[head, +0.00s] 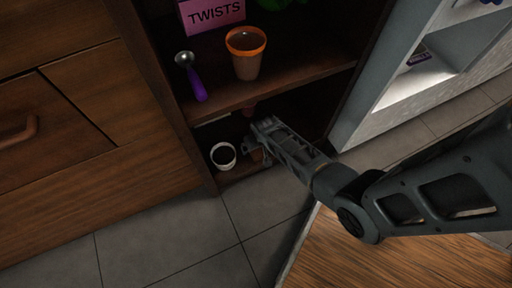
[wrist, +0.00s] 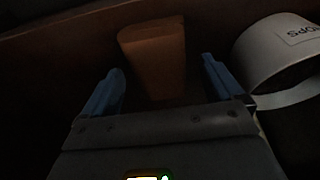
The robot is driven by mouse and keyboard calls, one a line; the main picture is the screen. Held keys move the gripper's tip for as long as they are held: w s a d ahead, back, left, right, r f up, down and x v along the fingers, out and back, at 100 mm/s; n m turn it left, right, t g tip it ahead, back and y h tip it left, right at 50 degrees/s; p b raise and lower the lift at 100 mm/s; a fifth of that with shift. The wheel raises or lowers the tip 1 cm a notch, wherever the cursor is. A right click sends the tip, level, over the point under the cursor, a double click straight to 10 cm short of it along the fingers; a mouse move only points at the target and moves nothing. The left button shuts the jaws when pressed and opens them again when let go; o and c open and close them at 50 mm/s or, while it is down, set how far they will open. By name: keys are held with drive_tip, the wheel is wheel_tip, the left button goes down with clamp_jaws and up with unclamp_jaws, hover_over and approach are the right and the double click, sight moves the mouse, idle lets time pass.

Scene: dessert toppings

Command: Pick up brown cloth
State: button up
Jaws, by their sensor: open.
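The brown cloth (wrist: 153,58) looks like a folded or rolled orange-brown block in the dim wrist view. It lies ahead of my gripper (wrist: 161,80), in line with the gap between the blue fingertips. The fingers are open with nothing clearly held, and I cannot tell whether they touch it. In the head view, my gripper (head: 258,138) reaches into the lower shelf. A small brown patch (head: 257,154) shows beside it, mostly hidden by the gripper.
A white round container (head: 223,156) stands on the lower shelf, left of my gripper; the wrist view shows it close by the right finger (wrist: 275,55). The upper shelf (head: 285,88) overhangs, holding an orange-rimmed cup (head: 246,60), a purple scoop (head: 194,78) and a pink box (head: 212,13).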

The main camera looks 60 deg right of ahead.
drive_tip(key=shift+f, duration=0.25)
idle(0.3)
drive_tip(key=shift+c, duration=0.2)
drive_tip(key=c, duration=1.1)
drive_tip(key=shift+r, duration=0.1)
drive_tip(key=p+v, duration=0.1)
drive_tip(key=v, duration=0.1)
drive_tip(key=p+v, duration=0.2)
drive_tip(key=v, duration=0.1)
drive_tip(key=w+d+p+v, duration=0.1)
drive_tip(key=p+v, duration=0.1)
drive_tip(key=v, duration=0.1)
drive_tip(key=shift+w+d+r, duration=0.1)
drive_tip(key=shift+w+r, duration=0.05)
drive_tip(key=shift+r, duration=0.1)
drive_tip(key=s+d+p, duration=0.1)
drive_tip(key=s+d, duration=0.1)
drive_tip(key=s, duration=0.4)
drive_tip(key=s+d+p, duration=0.1)
drive_tip(key=s+d, duration=0.2)
drive_tip(key=s, duration=0.3)
drive_tip(key=s+d+p, duration=0.1)
drive_tip(key=s+d, duration=0.1)
drive_tip(key=s, duration=0.4)
drive_tip(key=shift+s+d+f, duration=0.1)
drive_tip(key=shift+d+f, duration=0.15)
drive_tip(key=shift+f, duration=0.15)
